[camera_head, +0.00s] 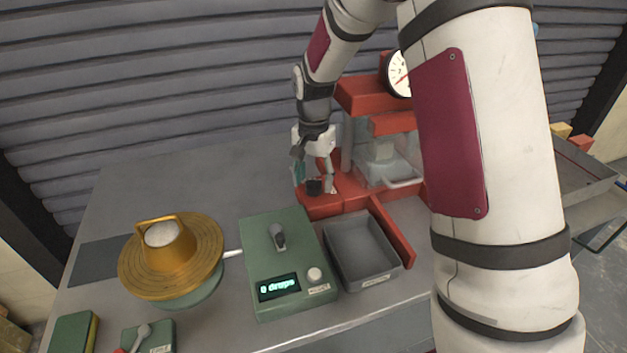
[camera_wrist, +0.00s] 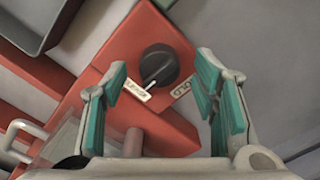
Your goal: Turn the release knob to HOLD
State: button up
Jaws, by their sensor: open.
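The release knob (camera_wrist: 159,64) is dark and round, on the red base of the press (camera_head: 352,198). In the wrist view its white pointer line points down and slightly left, at the edge of a small white label (camera_wrist: 135,90) whose text is hard to read. A second label (camera_wrist: 182,89), which seems to read HOLD upside down, lies to the right of the pointer. My gripper (camera_wrist: 163,80) is open and empty, its teal-padded fingers on either side of the knob in the picture, apart from it. In the head view my gripper (camera_head: 313,174) is just above the knob (camera_head: 314,187).
The red press has a dial gauge (camera_head: 398,74) and a clear guard. A grey tray (camera_head: 361,252) and a green box reading "0 drops" (camera_head: 280,262) stand in front. A brass flow table (camera_head: 170,257) stands left. The table behind it is clear.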

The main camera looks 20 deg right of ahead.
jog(key=shift+f, duration=0.5)
jog(key=c, duration=1.2)
